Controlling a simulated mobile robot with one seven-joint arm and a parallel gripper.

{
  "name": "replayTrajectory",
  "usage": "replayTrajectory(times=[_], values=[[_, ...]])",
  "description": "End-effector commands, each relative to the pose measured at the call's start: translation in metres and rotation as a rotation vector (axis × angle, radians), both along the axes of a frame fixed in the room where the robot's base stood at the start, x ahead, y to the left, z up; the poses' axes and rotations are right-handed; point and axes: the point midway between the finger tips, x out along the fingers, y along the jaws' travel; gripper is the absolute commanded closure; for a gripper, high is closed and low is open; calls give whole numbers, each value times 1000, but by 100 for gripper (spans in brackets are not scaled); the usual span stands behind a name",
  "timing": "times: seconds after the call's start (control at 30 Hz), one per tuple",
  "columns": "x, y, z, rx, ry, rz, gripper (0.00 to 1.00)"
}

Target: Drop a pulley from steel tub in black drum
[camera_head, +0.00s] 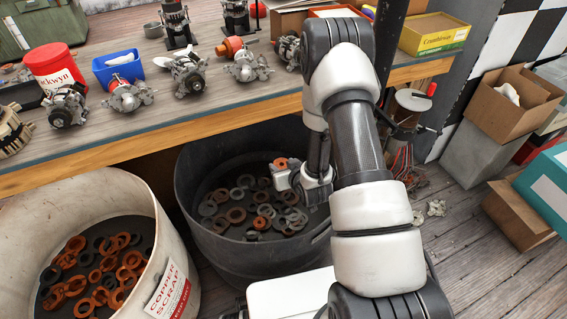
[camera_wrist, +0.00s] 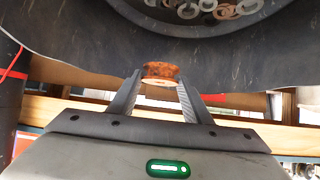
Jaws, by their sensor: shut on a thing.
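The black drum (camera_head: 184,196) stands on the floor in front of the bench, with several grey and rusty rings in its bottom. My gripper (camera_head: 286,170) is over the drum's right part in the head view. It is shut on a rusty orange pulley (camera_head: 281,162). In the wrist view the pulley (camera_wrist: 161,71) sits between the two fingertips, clear of the drum wall (camera_wrist: 75,35).
The wooden bench (camera_head: 235,104) runs behind the drum, bearing several alternator parts, a red tub (camera_head: 55,66) and a blue bin (camera_head: 118,68). A white drum marked copper scrap (camera_head: 178,262) stands at left with rings inside. Cardboard boxes (camera_head: 512,104) stand at right.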

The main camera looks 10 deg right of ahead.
Motion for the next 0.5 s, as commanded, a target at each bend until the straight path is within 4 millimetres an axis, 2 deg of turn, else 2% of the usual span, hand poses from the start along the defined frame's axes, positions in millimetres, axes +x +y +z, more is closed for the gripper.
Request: replayTrajectory(times=[0.03, 0.2, 0.5], values=[[1, 0, -12, 0, -1, 0, 83], [0, 0, -35, 0, -1, 0, 83], [0, 0, -58, -1, -2, 1, 83]])
